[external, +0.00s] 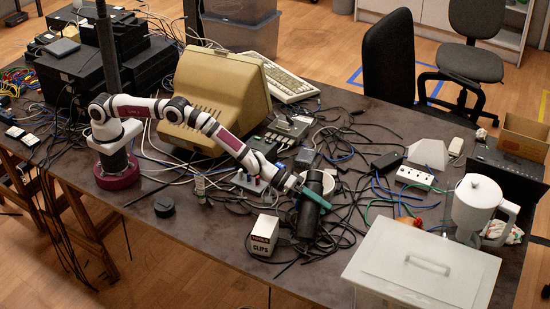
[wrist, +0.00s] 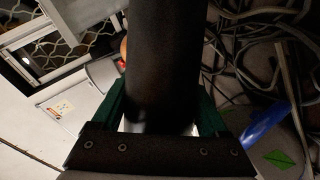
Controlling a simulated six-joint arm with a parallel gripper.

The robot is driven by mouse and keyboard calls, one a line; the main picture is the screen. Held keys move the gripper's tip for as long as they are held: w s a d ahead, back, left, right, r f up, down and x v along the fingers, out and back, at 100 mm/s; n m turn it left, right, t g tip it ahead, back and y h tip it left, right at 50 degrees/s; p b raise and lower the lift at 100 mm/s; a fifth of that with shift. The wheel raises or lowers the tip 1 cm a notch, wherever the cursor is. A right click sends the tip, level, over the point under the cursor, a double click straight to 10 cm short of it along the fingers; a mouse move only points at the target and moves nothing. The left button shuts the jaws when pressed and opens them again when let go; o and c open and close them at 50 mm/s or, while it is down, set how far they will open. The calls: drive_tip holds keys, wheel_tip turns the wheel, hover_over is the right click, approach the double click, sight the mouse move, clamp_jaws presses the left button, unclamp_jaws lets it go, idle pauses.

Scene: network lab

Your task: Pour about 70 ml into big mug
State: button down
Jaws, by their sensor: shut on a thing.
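My gripper (external: 304,190) has green fingers shut around a dark cylindrical bottle (external: 310,212). The bottle fills the middle of the wrist view (wrist: 162,60), between the two fingers (wrist: 160,118). It looks close to upright; I cannot tell any slight tilt, nor whether it touches the table. Its mouth and any liquid are not visible. A white round mug (external: 329,181) stands just behind the bottle, which hides part of it; its inside cannot be seen. I cannot tell for certain that it is the big mug.
A white CLIPS box (external: 264,234) stands left of the bottle. A lidded white bin (external: 425,262) and a white jug (external: 474,208) are to the right. Tangled cables (external: 370,200) cover much of the table. A black cap (external: 164,206) lies on clearer table near my base.

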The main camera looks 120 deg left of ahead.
sight(320, 195)
drive_tip(key=shift+a+r+m+y, duration=0.2)
drive_tip(key=shift+m+y, duration=0.1)
drive_tip(key=shift+m, duration=0.1)
drive_tip(key=shift+s+a+r+m+g+y+b, duration=0.25)
drive_tip(key=shift+a+r+m+g+y, duration=0.3)
drive_tip(key=shift+r+m+y, duration=0.35)
drive_tip(key=shift+w+d+f+m, duration=0.1)
drive_tip(key=shift+f+m, duration=0.4)
drive_tip(key=shift+y, duration=0.4)
drive_tip(key=shift+d+r+m+g+y, duration=0.1)
drive_tip(key=shift+m+g+y, duration=0.1)
drive_tip(key=shift+m+y, duration=0.35)
drive_tip(key=shift+d+r+m+g+y, duration=0.15)
drive_tip(key=shift+m+y, duration=0.2)
drive_tip(key=shift+m, duration=0.3)
drive_tip(key=shift+a+r+m+y, duration=0.2)
drive_tip(key=shift+r+m+y, duration=0.4)
drive_tip(key=shift+r+m, duration=0.1)
